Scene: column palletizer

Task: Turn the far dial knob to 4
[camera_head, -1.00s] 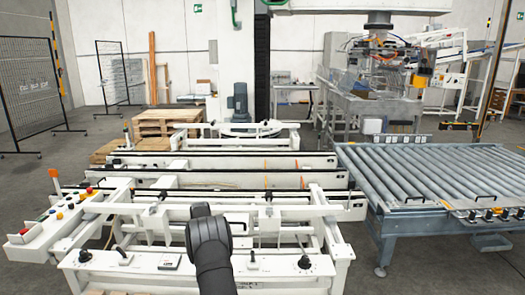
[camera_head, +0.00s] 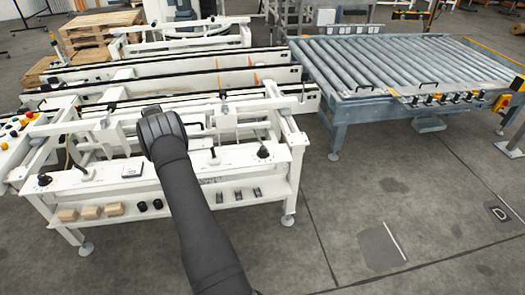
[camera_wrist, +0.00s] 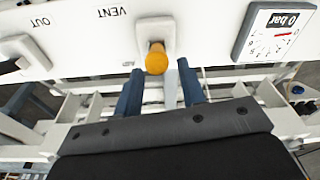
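Two black dial knobs are on the white front panel (camera_head: 110,176) of the machine in the head view. One knob (camera_head: 263,152) is near the right end and the other (camera_head: 44,180) near the left end; I cannot tell which is the far one or read their settings. My arm crosses the panel between them and hides the gripper there. In the wrist view my gripper (camera_wrist: 160,68) is open, its two blue fingers apart. An orange-tipped handle (camera_wrist: 156,58) shows between the fingertips, below the word VENT. No dial knob shows in the wrist view.
A gauge plate (camera_wrist: 273,33) marked 0 bar is right of the fingers. Wooden blocks (camera_head: 90,212) and black cylinders lie on the shelf under the panel. A roller conveyor (camera_head: 400,65) stands at the right. The floor in front of it is mostly clear.

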